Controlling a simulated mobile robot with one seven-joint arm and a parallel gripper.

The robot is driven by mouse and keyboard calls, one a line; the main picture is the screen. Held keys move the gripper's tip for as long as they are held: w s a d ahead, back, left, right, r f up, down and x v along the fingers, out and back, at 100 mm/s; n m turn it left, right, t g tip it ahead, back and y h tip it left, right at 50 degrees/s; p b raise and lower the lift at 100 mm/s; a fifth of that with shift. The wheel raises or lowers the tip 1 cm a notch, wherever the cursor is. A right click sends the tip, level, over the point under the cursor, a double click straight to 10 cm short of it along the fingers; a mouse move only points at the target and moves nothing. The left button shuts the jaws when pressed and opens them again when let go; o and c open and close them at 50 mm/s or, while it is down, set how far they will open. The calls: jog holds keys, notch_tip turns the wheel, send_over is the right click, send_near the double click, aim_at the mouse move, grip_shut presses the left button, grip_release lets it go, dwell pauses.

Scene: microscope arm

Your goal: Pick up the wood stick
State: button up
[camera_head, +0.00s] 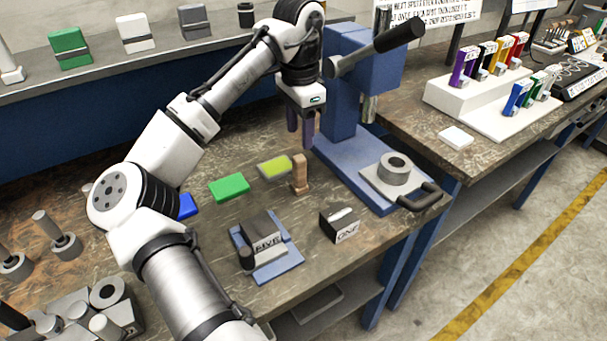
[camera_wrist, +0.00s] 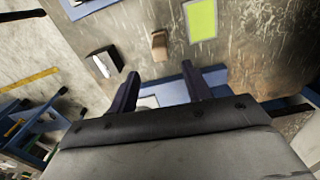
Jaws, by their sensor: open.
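The wood stick (camera_head: 299,174) is a short brown wooden piece standing upright on the workbench, between the yellow-green block and the blue press. In the wrist view the wood stick (camera_wrist: 159,45) shows near the top middle, beyond my fingertips. My gripper (camera_head: 300,128) hangs above the bench, behind the wood stick and beside the press column. In the wrist view my gripper (camera_wrist: 160,88) has its two dark fingers spread apart with nothing between them. The gripper is apart from the wood stick.
The blue press (camera_head: 345,150) stands close on the right, with a lever above.

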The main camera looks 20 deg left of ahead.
aim_at(300, 172)
notch_tip(300, 172, down, 6)
jog(key=shift+s, duration=0.15)
jog(key=shift+a+f+p, duration=0.1)
jog(key=shift+f+p, duration=0.7)
jog(key=shift+f, duration=2.25)
jog(key=c, duration=1.1)
jog(key=shift+o, duration=0.2)
jog(key=shift+r, duration=0.15)
notch_tip(300, 172, up, 20)
jog(key=shift+b, duration=0.4)
